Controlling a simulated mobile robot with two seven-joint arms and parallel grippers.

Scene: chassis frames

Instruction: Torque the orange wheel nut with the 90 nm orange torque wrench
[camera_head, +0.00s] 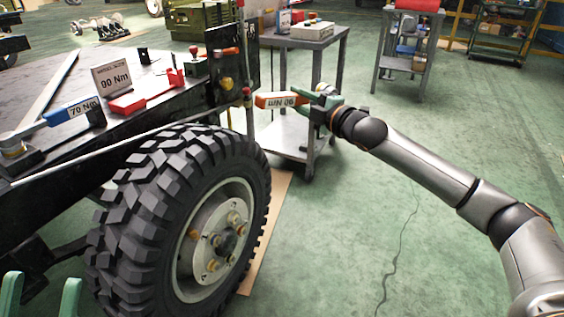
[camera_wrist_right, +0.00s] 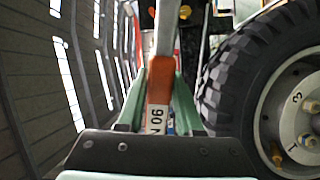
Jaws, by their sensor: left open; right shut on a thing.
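My right gripper (camera_head: 322,101) is shut on the orange torque wrench (camera_head: 272,100), whose white label reads 90 Nm upside down in the head view. The wrench is held in the air above and right of the black wheel (camera_head: 130,215). In the right wrist view the wrench's orange handle (camera_wrist_right: 160,82) lies between the green fingers, its metal shaft pointing away. The wheel hub carries several nuts; an orange-looking nut (camera_head: 212,265) is low on it, and one also shows in the wrist view (camera_wrist_right: 277,155). The wrench is apart from the nuts. My left gripper (camera_head: 40,297) is open and empty at the lower left.
The dark chassis top (camera_head: 130,60) holds a 90 Nm sign (camera_head: 112,78), a red stand (camera_head: 140,98) and a blue 70 Nm wrench (camera_head: 70,111). A grey cart (camera_head: 330,50) stands behind the right gripper.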

